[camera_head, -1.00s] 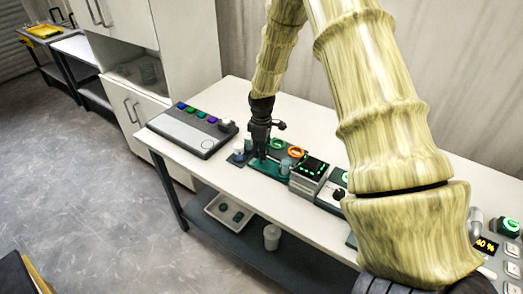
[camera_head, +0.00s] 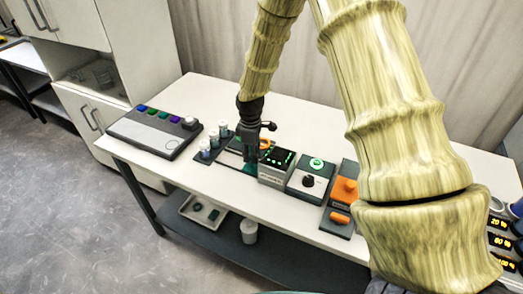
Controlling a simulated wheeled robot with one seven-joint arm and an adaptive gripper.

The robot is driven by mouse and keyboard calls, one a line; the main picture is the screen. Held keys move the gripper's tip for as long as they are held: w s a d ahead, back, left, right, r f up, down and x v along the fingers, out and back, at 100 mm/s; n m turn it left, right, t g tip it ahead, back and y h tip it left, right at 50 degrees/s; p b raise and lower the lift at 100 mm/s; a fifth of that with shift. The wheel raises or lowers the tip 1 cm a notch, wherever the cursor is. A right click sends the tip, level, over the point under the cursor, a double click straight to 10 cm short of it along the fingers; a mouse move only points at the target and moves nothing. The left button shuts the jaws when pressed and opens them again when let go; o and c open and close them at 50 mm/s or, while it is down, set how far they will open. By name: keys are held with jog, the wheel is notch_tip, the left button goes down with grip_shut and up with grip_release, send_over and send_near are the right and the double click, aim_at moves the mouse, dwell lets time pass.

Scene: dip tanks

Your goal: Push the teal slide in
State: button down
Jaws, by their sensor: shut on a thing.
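The teal slide (camera_head: 249,168) is part of a low unit on the white table, and only a small teal patch of it shows beneath my gripper. My gripper (camera_head: 250,161) points down over this unit from above, with its fingers shut on a part of the slide. The fingers and the dark wrist hide most of the slide, so its exact position cannot be told. An orange ring (camera_head: 264,143) on the unit shows just right of the fingers.
Several white posts (camera_head: 213,138) and a panel with coloured buttons (camera_head: 155,131) stand left. The table's back is clear.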

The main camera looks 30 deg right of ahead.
jog(key=shift+s+d, duration=0.1)
jog(key=c, duration=1.2)
grip_release()
jog(key=shift+s+d, duration=0.1)
jog(key=shift+r, duration=0.1)
notch_tip(320, 180, up, 12)
jog(key=shift+f, duration=0.1)
